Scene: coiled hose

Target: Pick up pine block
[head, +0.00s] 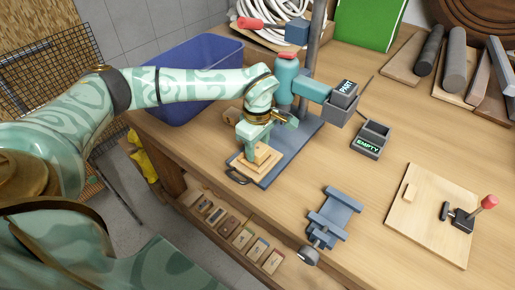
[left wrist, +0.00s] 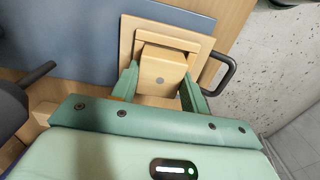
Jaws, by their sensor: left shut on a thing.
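The pine block (left wrist: 160,78) is a pale wooden block with a small grey dot on its face. In the left wrist view it sits between the two green fingers of my left gripper (left wrist: 163,92), which is shut on it. Behind it is a square wooden plate (left wrist: 207,52) over the blue-grey base plate (left wrist: 75,35). In the head view my left gripper (head: 256,153) points down at the wooden plate (head: 240,164) on the base (head: 283,164) of the bench press; the fingers partly hide the block. I cannot tell whether the block touches the plate. My right gripper is not in view.
The press column and head (head: 288,72) stand close behind my gripper. A grey PART bin (head: 343,98) and an EMPTY bin (head: 372,138) are to the right. A small vise (head: 335,213) and a toggle-clamp board (head: 425,225) are nearer. A blue tub (head: 190,65) lies behind my arm.

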